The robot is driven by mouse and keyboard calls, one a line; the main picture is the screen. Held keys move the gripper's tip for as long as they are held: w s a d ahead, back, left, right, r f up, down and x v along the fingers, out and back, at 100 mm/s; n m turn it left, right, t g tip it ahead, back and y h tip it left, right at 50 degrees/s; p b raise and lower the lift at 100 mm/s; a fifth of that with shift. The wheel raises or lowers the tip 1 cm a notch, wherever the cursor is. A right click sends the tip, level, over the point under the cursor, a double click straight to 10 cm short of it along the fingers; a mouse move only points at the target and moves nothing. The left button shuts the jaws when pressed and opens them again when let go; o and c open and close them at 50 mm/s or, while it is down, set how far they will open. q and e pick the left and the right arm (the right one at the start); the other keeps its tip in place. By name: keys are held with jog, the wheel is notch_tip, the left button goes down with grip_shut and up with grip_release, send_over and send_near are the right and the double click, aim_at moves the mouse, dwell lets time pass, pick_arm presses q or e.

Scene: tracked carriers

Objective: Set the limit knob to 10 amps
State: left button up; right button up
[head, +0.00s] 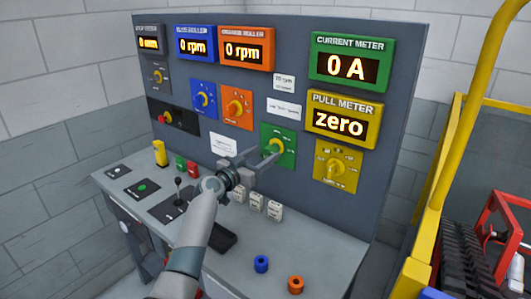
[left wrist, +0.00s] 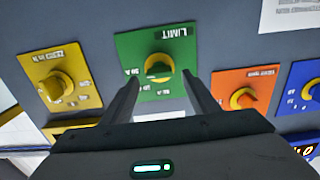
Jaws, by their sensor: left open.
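The limit knob (head: 277,146) is a yellow-ringed dial on a green plate (head: 290,133) on the upright panel. In the left wrist view the green plate appears upside down, with the word LIMIT, and the knob (left wrist: 159,68) sits at its middle. My left gripper (head: 268,156) points at the knob from the front. Its two fingers stand apart on either side of the knob in the left wrist view, open, with nothing held. Whether they touch it cannot be told. The green current meter (head: 350,64) reads 0 A. My right gripper is not in view.
A yellow knob plate (head: 338,166) sits right of the green one, below the pull meter (head: 343,119) reading zero. Orange (head: 237,109) and blue (head: 204,98) knob plates are to the left. The desk (head: 328,248) below holds switches, a lever, and blue and orange rings.

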pick_arm(q)
jog(key=shift+x, duration=0.8)
jog(key=c, duration=1.1)
jog(key=shift+o, duration=0.2)
